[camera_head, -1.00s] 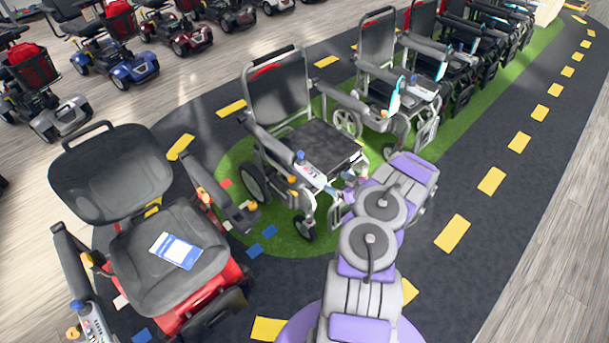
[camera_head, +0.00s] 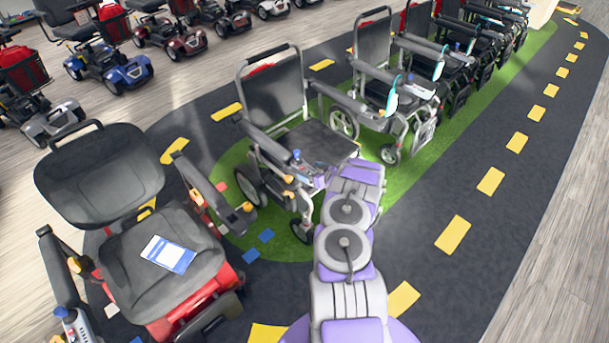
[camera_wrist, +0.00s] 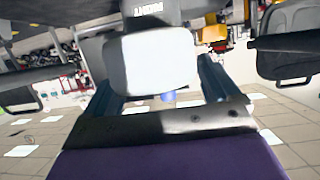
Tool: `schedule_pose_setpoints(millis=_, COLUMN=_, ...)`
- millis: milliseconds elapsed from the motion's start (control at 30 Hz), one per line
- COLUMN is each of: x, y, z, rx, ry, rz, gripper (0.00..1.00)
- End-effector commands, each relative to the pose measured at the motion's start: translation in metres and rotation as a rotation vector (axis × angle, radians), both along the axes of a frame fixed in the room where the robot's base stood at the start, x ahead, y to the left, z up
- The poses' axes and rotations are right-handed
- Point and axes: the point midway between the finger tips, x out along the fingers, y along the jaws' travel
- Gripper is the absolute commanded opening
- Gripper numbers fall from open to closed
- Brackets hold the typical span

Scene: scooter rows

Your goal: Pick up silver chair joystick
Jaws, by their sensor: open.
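The silver chair (camera_head: 305,140) has a black seat and back and a silver frame, and stands on the green strip in the middle of the head view. Its joystick (camera_head: 297,155) shows a small blue knob at the front of the armrest on the left. My gripper (camera_head: 318,176) is right beside this armrest front, partly hidden by my arm. In the wrist view my gripper (camera_wrist: 160,80) is open, with a pale grey box and a blue knob (camera_wrist: 168,96) seen between its fingers. I cannot tell whether the fingers touch them.
A red chair with a black seat (camera_head: 165,255) stands close at left, with a blue and white card (camera_head: 168,254) on its seat. More wheelchairs (camera_head: 385,90) stand in a row behind. Scooters (camera_head: 110,68) line the upper left. The dark floor at right (camera_head: 440,270) is clear.

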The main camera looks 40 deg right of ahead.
Motion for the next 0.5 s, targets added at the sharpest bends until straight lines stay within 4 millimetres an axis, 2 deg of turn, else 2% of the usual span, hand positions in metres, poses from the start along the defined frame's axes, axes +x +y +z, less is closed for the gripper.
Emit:
schedule_pose_setpoints(millis=133, x=0.014, y=0.001, z=-0.008, rx=0.001, ry=0.000, rz=0.000, gripper=0.89)
schedule_pose_setpoints(millis=400, x=0.018, y=0.001, z=-0.008, rx=0.002, ry=-0.001, rz=-0.001, gripper=0.89)
schedule_pose_setpoints(millis=500, x=0.018, y=0.001, z=-0.008, rx=0.002, ry=0.000, rz=-0.001, gripper=0.82)
